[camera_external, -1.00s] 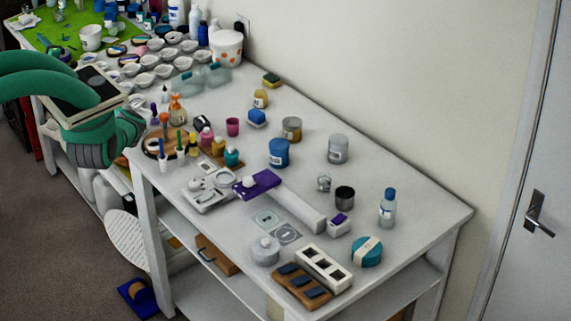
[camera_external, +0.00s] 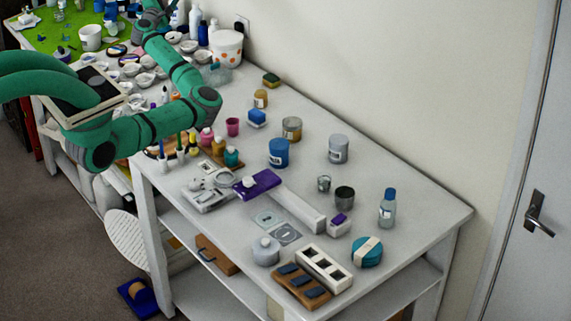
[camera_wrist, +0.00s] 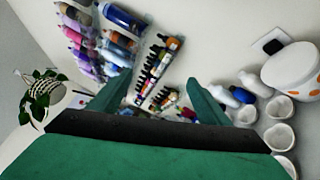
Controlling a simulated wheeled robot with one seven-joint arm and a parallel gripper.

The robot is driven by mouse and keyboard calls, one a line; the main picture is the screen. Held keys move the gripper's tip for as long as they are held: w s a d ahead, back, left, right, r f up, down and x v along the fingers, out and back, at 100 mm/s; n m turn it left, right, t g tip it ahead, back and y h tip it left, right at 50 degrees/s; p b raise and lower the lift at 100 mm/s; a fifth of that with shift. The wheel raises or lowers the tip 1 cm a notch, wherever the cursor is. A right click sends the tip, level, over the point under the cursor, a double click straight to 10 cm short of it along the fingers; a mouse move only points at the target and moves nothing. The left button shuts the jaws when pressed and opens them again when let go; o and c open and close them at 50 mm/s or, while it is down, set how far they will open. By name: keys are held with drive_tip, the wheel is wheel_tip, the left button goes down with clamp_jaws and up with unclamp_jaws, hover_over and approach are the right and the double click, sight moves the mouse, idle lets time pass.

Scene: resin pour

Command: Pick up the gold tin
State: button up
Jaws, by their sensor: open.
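A tin with a gold-brown metallic side (camera_external: 292,129) stands upright on the white table, behind and right of a blue tin (camera_external: 279,152). I take it as the gold tin; a smaller amber jar with a pale label (camera_external: 261,98) stands farther back. The gold tin is not seen in the wrist view. My gripper (camera_wrist: 158,84) is open and empty in the wrist view, its two green fingers apart. It faces bottles and the wall at the back left, well away from the tin. In the external view my arm reaches to the top left, where the fingers cannot be made out.
A grey tin (camera_external: 339,149), a dark metal cup (camera_external: 345,197) and a blue-capped bottle (camera_external: 388,208) stand to the right. A spotted white tub (camera_external: 226,48) stands at the back.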

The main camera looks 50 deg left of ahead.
drive_tip(key=w+d+f+t+h, duration=0.1)
drive_tip(key=w+d+f+h, duration=0.3)
drive_tip(key=d, duration=0.5)
drive_tip(key=w+d+f+h, duration=0.2)
drive_tip(key=w+d+f, duration=0.35)
drive_tip(key=d, duration=0.35)
drive_tip(key=n+g+h, duration=0.2)
drive_tip(key=g+h, duration=0.2)
drive_tip(key=h, duration=0.7)
hover_over(285, 124)
drive_tip(key=w, duration=0.1)
drive_tip(key=f, duration=1.7)
drive_tip(key=shift+w+d+f, duration=0.1)
drive_tip(key=shift+d+f, duration=0.05)
drive_tip(key=shift+d, duration=0.1)
drive_tip(key=shift+y, duration=0.3)
wheel_tip(285, 124, down, 6)
drive_tip(key=shift+f, duration=0.2)
drive_tip(key=shift+x, duration=2.55)
drive_tip(key=shift+a, duration=0.1)
drive_tip(key=shift+t, duration=0.3)
drive_tip(key=c, duration=1.3)
